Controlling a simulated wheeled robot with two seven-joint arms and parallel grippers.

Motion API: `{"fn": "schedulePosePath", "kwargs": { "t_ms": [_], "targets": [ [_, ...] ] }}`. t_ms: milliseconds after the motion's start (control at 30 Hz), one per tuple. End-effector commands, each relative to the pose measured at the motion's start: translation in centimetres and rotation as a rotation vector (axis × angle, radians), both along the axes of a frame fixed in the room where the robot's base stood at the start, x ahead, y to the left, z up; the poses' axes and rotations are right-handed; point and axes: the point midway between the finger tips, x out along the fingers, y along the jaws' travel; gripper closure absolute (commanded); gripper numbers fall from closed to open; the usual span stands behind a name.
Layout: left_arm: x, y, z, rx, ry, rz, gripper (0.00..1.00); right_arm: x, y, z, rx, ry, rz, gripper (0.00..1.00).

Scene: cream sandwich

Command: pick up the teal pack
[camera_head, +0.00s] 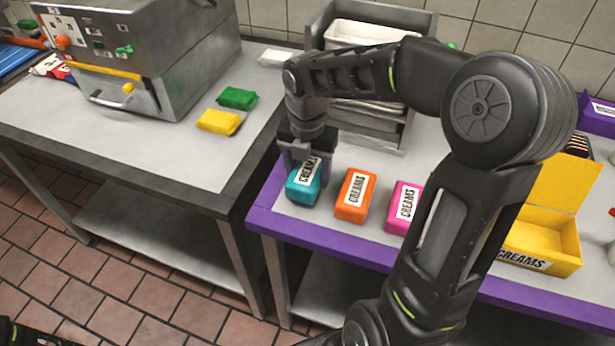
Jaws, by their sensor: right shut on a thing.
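The teal pack (302,190) has a white "CREAMS" label and stands at the left end of the purple-edged table, near its corner. My right gripper (307,163) points down over it and is shut on it, with the fingers covering part of its top. The pack looks to be at table height; I cannot tell whether it touches the surface. My left gripper is not in view; only a small dark part of my own body shows at the bottom left corner.
An orange pack (355,195) and a pink pack (402,208) stand in a row to the right. A yellow box (545,235) is farther right. A grey rack (385,128) stands behind. The left table holds a metal machine (180,60), a green pack (237,98) and a yellow pack (218,122).

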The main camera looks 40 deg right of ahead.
Motion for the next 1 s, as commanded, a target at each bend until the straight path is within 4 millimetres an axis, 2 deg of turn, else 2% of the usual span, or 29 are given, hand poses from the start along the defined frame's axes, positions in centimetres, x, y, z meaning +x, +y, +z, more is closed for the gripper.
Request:
{"fn": "schedulePosePath", "kwargs": {
  "t_ms": [200,400,533,1000],
  "targets": [
    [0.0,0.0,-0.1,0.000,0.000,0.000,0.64,0.1,0.0,4.4,-0.001,-0.006,0.000,0.81],
    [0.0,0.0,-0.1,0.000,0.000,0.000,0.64,0.1,0.0,7.4,0.000,-0.002,0.000,0.81],
    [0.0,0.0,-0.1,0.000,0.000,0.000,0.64,0.0,0.0,8.0,0.001,-0.001,0.000,0.81],
    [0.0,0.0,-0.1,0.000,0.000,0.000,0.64,0.0,0.0,8.0,0.001,-0.001,0.000,0.81]
  ]
}}
